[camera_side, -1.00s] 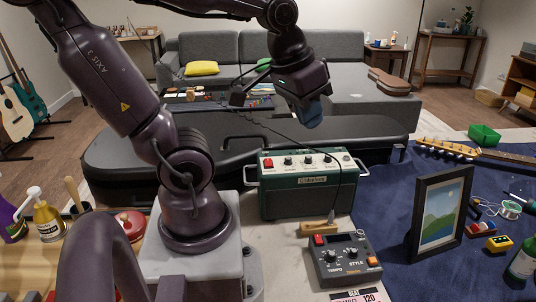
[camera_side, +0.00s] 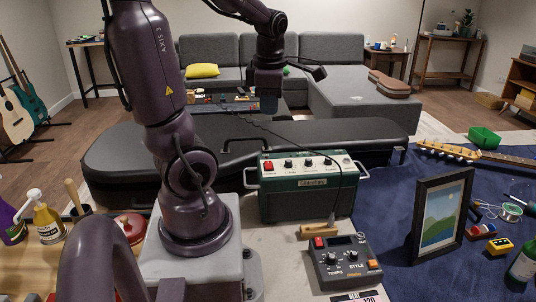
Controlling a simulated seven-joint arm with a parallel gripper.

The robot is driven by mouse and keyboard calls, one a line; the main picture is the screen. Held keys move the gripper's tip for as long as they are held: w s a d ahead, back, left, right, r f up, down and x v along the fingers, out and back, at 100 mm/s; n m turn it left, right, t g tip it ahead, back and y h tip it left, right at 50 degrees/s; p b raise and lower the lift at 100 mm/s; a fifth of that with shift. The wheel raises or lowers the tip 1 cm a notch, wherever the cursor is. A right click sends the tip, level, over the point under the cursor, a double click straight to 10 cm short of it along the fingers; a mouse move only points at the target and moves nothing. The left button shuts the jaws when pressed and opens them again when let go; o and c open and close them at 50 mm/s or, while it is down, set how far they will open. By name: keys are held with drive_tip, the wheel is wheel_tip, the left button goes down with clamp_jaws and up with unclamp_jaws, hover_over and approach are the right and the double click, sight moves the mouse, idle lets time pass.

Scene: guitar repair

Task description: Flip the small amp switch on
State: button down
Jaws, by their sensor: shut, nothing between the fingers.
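The small amp (camera_side: 306,190) is a dark green box with a pale top panel, standing at the middle of the work surface. Its panel carries a red switch (camera_side: 268,166) at the left end and several dark knobs. Whether the switch is on or off is too small to tell. My gripper (camera_side: 269,104) points down above and behind the amp, well clear of it. Its fingers are shut with nothing between them.
A drum machine (camera_side: 345,262) with a red button and a wooden-handled tool (camera_side: 318,231) lie in front of the amp. A framed picture (camera_side: 440,216) stands to the right on the blue cloth. A black guitar case (camera_side: 120,165) lies behind. A cable hangs over the amp.

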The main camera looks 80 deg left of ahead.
sight(266, 163)
drive_tip(key=shift+n, duration=1)
drive_tip(key=f, duration=0.4)
drive_tip(key=a+f, duration=0.1)
drive_tip(key=f, duration=0.4)
drive_tip(key=a+f, duration=0.1)
drive_tip(key=f, duration=0.4)
drive_tip(key=shift+a, duration=0.1)
drive_tip(key=shift+s+a+f+h, duration=0.15)
drive_tip(key=shift+f+h, duration=0.05)
drive_tip(key=shift+h, duration=0.4)
drive_tip(key=shift+d+f, duration=0.1)
drive_tip(key=shift+d, duration=0.15)
